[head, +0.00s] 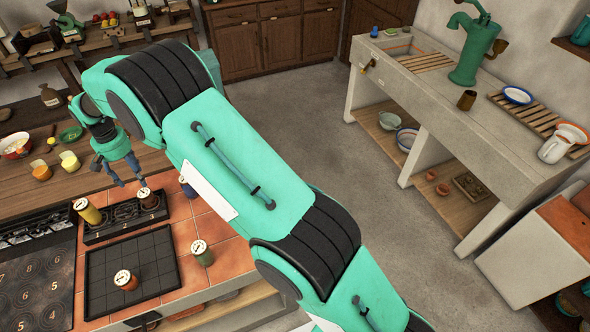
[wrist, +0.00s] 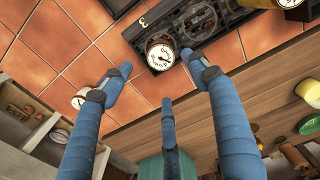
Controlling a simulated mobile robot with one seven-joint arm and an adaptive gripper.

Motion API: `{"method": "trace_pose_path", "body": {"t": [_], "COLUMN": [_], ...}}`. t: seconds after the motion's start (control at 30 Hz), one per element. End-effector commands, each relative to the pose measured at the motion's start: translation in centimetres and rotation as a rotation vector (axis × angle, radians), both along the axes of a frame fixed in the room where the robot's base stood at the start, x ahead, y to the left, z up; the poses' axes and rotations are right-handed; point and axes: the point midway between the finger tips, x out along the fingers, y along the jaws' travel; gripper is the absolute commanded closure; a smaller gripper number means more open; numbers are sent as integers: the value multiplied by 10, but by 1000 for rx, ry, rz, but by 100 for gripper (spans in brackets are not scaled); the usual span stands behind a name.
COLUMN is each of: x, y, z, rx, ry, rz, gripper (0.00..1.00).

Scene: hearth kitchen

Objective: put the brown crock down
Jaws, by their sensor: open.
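The brown crock (head: 147,200) has a white dial on its lid and stands upright in the black rack (head: 96,237), at the end marked 3. In the wrist view, the crock's dial lid (wrist: 160,56) shows just beyond my fingertips, in the gap between them; its body is mostly hidden under the lid. My gripper (head: 131,184) is open and empty, above and beside the crock. Its blue fingers (wrist: 157,68) are spread in the wrist view, and I see no finger closed on the crock.
A yellow crock (head: 90,214) stands at the rack's other end. A blue crock (head: 187,187) is to the right, a green one (head: 203,256) and an orange-brown one (head: 128,283) nearer. A black gridded tray (head: 150,255) and a stove (head: 38,280) adjoin. Bare tile (head: 222,240) shows at right.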

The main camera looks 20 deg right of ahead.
Motion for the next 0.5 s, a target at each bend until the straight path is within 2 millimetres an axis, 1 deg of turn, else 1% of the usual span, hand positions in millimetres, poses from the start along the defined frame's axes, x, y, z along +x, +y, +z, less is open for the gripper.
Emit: {"method": "trace_pose_path", "body": {"t": [0.17, 0.27, 0.37, 0.5], "x": [-1, -3, -8, -19], "y": [-15, -30, -51, -84], "z": [23, 45, 71, 111], "rx": [8, 14, 21, 32], "ry": [-13, -25, -40, -63], "rz": [-5, -9, -16, -24], "gripper": [40, 40, 40, 40]}}
